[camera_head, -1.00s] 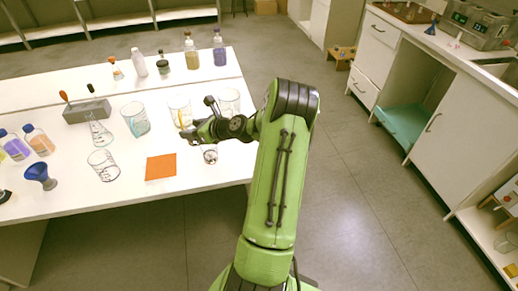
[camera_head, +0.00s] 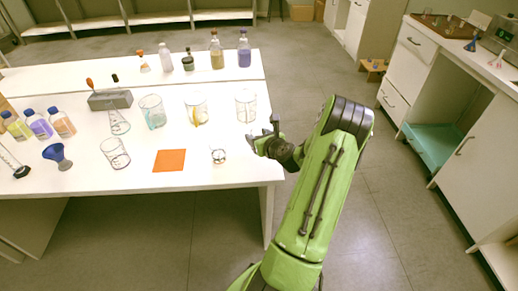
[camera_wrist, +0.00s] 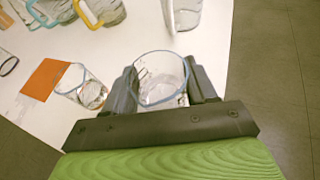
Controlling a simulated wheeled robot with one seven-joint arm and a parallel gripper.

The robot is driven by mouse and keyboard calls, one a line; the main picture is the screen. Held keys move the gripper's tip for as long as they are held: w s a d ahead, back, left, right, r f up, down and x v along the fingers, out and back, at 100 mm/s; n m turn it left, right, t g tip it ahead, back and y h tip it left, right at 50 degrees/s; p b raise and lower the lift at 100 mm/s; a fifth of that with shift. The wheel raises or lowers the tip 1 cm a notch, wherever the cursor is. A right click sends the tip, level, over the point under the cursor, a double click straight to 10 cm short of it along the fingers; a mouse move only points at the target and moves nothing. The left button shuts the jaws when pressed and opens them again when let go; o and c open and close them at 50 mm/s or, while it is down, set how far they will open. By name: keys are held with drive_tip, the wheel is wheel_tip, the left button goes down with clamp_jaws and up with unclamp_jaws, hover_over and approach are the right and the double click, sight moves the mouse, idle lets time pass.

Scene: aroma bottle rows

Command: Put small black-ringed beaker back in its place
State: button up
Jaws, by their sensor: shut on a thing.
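My gripper (camera_wrist: 163,92) is shut on a small clear glass beaker (camera_wrist: 160,70) with a thin blue-grey rim; its fingers press on both sides of it. In the head view my gripper (camera_head: 264,137) is at the table's right edge, and the held glass is hard to make out there. Another small glass beaker (camera_head: 218,157) stands on the table to the left of my gripper, right of an orange square (camera_head: 170,160). It also shows in the wrist view (camera_wrist: 84,88), with a similar dark bluish rim. I cannot tell which rim is truly black.
Behind stand a cyan-marked beaker (camera_head: 152,112), a yellow-marked beaker (camera_head: 196,111) and a clear beaker (camera_head: 246,106), the last close to my gripper. A larger beaker (camera_head: 115,153), conical flask (camera_head: 119,126) and blue funnel (camera_head: 57,156) are to the left. The white table (camera_head: 215,180) is bare along its front.

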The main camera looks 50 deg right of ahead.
wheel_tip(320, 180, down, 4)
drive_tip(key=shift+r+b, duration=0.2)
drive_tip(key=shift+b, duration=0.45)
drive_tip(key=shift+r, duration=0.15)
drive_tip(key=shift+a, duration=0.1)
drive_tip(key=o, duration=1.1)
